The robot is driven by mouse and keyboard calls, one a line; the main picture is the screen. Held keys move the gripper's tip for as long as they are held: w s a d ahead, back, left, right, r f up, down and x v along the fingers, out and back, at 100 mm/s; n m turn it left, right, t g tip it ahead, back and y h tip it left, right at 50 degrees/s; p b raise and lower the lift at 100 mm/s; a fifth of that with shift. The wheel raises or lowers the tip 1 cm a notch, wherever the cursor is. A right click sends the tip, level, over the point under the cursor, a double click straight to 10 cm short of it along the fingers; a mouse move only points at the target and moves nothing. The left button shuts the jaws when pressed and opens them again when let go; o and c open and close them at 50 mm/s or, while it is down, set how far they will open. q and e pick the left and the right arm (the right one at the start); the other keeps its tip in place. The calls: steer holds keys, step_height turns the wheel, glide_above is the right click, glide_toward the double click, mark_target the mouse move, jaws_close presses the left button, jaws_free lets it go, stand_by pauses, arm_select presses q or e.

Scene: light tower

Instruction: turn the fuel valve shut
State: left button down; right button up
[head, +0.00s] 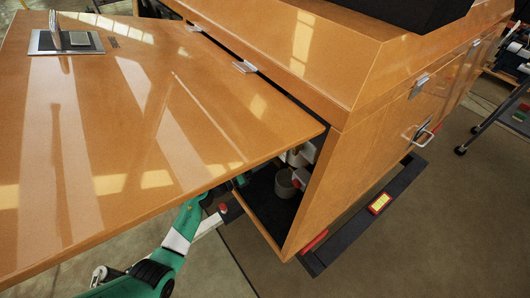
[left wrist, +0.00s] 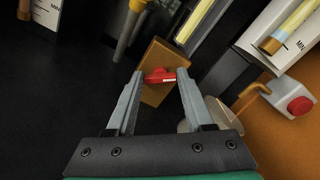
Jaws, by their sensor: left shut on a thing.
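The fuel valve's small red handle (left wrist: 158,79) shows in the left wrist view, in front of a tan-orange block. My left gripper (left wrist: 160,73) has one finger on each side of the handle and is shut on it. In the head view my left arm comes up from the bottom and reaches under the open orange panel, which hides the gripper and the valve. My right gripper is in neither view.
The open orange panel (head: 110,150) hangs over my left arm, beside the orange cabinet (head: 355,150). In the left wrist view, a red knob (left wrist: 300,105), gauge tubes (left wrist: 292,22) and an orange bent pipe (left wrist: 250,92) crowd the right side. Dark space lies left.

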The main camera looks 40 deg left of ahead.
arm_select(q)
steer(key=n+p, duration=0.3)
steer(key=n, duration=0.2)
steer(key=shift+n, duration=0.3)
steer(key=n+p, duration=0.1)
steer(key=n, duration=0.4)
steer(key=shift+a+f+p, duration=0.1)
steer(key=shift+p, duration=0.25)
steer(key=shift+c, duration=1.4)
jaws_free()
steer(key=shift+s, duration=0.2)
steer(key=s+p, duration=0.1)
steer(key=s, duration=0.2)
steer(key=s+a+p, duration=0.1)
steer(key=s+p, duration=0.1)
steer(key=s, duration=0.2)
steer(key=s+p, duration=0.1)
steer(key=s, duration=0.2)
steer(key=shift+s+a+p, duration=0.3)
steer(key=shift+s+a, duration=0.05)
steer(key=shift+s, duration=0.2)
